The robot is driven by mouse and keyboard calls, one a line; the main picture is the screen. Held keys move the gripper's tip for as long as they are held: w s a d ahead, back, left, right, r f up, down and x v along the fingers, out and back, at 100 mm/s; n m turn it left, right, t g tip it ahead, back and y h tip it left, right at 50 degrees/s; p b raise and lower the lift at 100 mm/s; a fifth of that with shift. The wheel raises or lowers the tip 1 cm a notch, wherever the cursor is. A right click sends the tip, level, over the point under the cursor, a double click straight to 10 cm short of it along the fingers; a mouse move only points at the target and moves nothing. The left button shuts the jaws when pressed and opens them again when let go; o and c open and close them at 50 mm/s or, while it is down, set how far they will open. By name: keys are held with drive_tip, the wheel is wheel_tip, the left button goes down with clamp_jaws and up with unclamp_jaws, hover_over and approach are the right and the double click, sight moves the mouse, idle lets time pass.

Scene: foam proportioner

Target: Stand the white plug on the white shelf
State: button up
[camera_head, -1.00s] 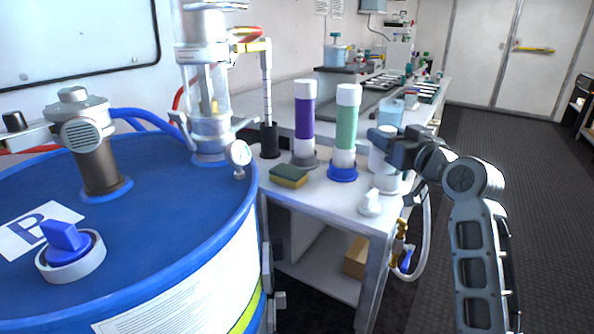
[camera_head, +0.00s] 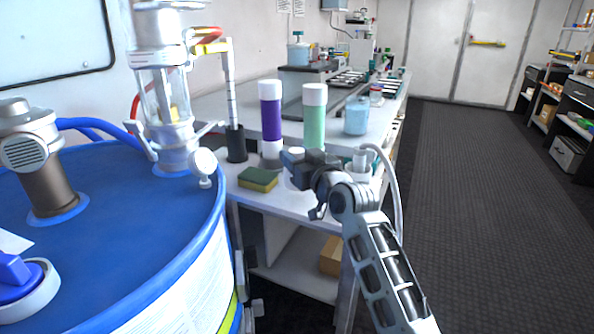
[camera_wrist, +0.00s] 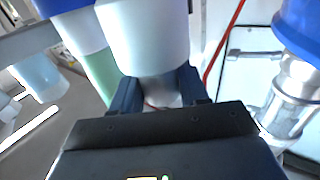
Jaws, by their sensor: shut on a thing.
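My gripper (camera_head: 296,166) is above the near end of the white bench, in front of the tall tubes. In the wrist view its dark fingers (camera_wrist: 158,94) are closed around the narrow end of a pale white piece (camera_wrist: 145,40), seemingly the white plug. In the head view the gripper and arm mostly hide it. The white bench has a top surface (camera_head: 308,208) and a white lower shelf (camera_head: 298,277). I cannot tell which level is the named shelf.
A purple tube (camera_head: 270,110) and a green tube (camera_head: 314,120) stand close behind my gripper. A green-yellow sponge (camera_head: 258,180) lies to its left. The blue drum (camera_head: 120,210) fills the left. A cardboard box (camera_head: 332,256) sits on the lower shelf. Open floor (camera_head: 470,200) lies right.

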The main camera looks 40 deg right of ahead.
drive_tip(key=shift+f, duration=1.8)
drive_tip(key=shift+f+b, duration=0.1)
drive_tip(key=shift+b, duration=0.25)
drive_tip(key=o, duration=1.1)
